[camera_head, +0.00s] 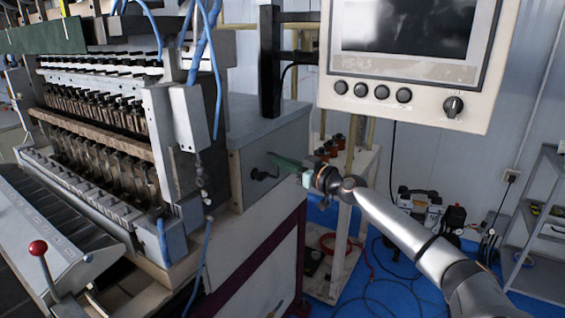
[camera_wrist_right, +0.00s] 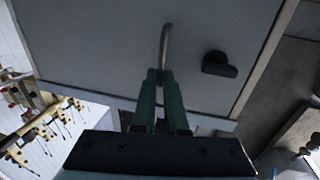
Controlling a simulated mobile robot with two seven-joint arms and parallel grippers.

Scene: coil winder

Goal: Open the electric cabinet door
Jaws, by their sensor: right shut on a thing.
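The electric cabinet door (camera_head: 288,140) is the grey front panel of the box at the end of the machine. It looks flush with the box in the head view. The door (camera_wrist_right: 100,45) fills the upper part of the right wrist view. A bent metal handle (camera_wrist_right: 165,42) stands out from it, and a black latch knob (camera_wrist_right: 219,66) sits to the right of the handle. My right gripper (camera_head: 274,158) reaches the door from the right. Its green fingers (camera_wrist_right: 160,75) are shut on the handle, hiding its lower end. My left gripper is not in view.
A control panel with a screen (camera_head: 410,60) hangs above my right arm. A red-knobbed lever (camera_head: 38,248) stands at the lower left. A shelf (camera_head: 545,220) is at the right. Cables and a pump-like device (camera_head: 425,208) lie on the blue floor behind my arm.

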